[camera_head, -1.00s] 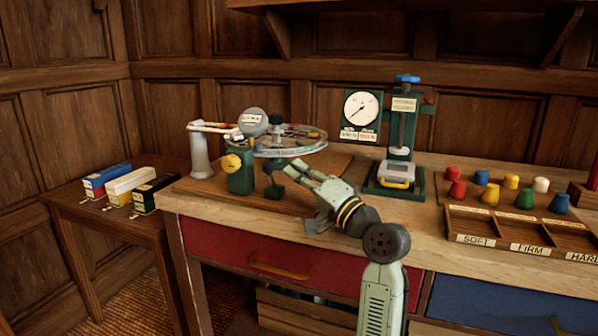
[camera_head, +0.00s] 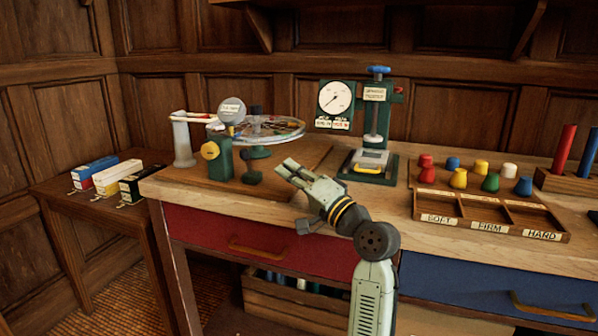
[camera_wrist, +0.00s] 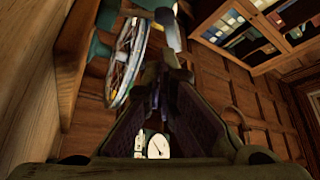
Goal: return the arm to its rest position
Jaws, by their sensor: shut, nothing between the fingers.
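My gripper (camera_head: 284,169) is at the end of my arm, which rises from the bottom of the head view. It points up and left over the front part of the wooden bench (camera_head: 440,235). The green stand with the round wheel (camera_head: 268,130) is behind and to the left of it, apart from it. In the wrist view my gripper's fingers (camera_wrist: 163,75) come together with nothing between them. The wheel also shows at the upper left of the wrist view (camera_wrist: 124,62).
A green press (camera_head: 376,125) with a dial (camera_head: 335,98) stands behind my gripper. To the right are several coloured pegs (camera_head: 490,180) and a sorting tray (camera_head: 490,212). Three boxes (camera_head: 93,174) lie on the side table (camera_head: 60,190) at left.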

